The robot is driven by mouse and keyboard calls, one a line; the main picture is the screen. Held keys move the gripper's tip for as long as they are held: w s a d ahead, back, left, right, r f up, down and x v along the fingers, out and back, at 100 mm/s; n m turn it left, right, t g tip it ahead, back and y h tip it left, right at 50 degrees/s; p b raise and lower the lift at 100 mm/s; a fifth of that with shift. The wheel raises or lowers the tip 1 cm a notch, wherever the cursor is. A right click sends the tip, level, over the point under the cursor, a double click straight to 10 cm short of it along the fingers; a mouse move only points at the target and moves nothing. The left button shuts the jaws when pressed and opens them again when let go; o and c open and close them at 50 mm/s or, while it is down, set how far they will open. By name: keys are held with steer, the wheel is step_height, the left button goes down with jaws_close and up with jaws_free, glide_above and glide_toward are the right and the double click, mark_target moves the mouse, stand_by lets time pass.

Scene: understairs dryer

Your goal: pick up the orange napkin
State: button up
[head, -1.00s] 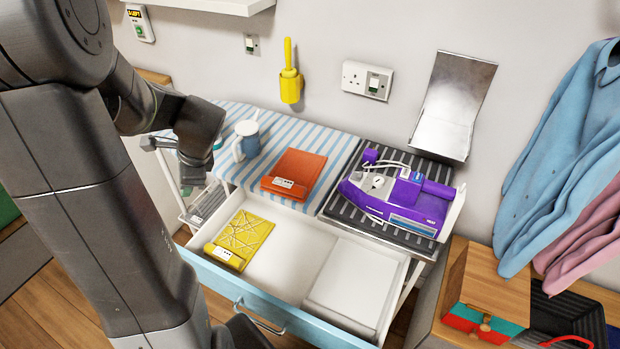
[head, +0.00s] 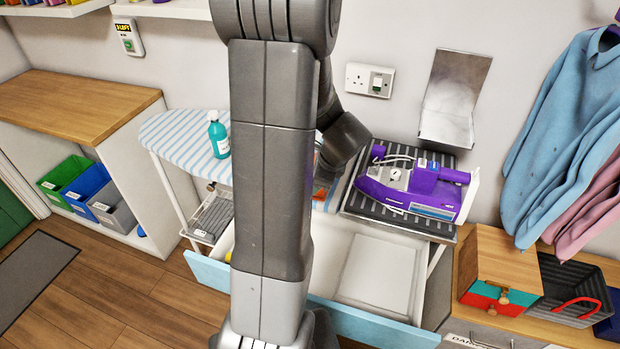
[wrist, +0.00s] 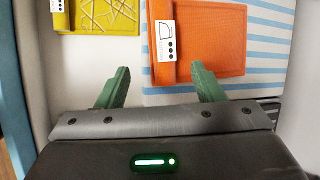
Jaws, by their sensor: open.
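The orange napkin (wrist: 215,45) lies folded flat on the blue-and-white striped board cover, with a white label (wrist: 161,40) on its left edge. In the head view my arm hides nearly all of it; only a sliver of orange (head: 320,192) shows. My gripper (wrist: 160,86) is open, with its two green fingers apart and nothing between them. In the wrist view the fingertips appear just below the napkin in the picture, the right one nearest its lower edge. I cannot tell the height gap.
A yellow folded cloth (wrist: 98,16) lies in the open drawer (head: 365,322) below the board. A teal bottle (head: 218,135) stands on the board at left. Shirts (head: 565,150) hang at far right.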

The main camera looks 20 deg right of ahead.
steer(key=shift+w+d+f, duration=0.1)
steer(key=shift+w+f, duration=0.05)
steer(key=shift+f, duration=0.35)
steer(key=shift+w+d+f, duration=0.1)
steer(key=shift+w+f, duration=0.05)
steer(key=shift+f, duration=0.3)
steer(key=shift+x, duration=2.8)
steer(key=shift+w+a, duration=0.1)
steer(key=shift+a, duration=0.1)
steer(key=c, duration=1.1)
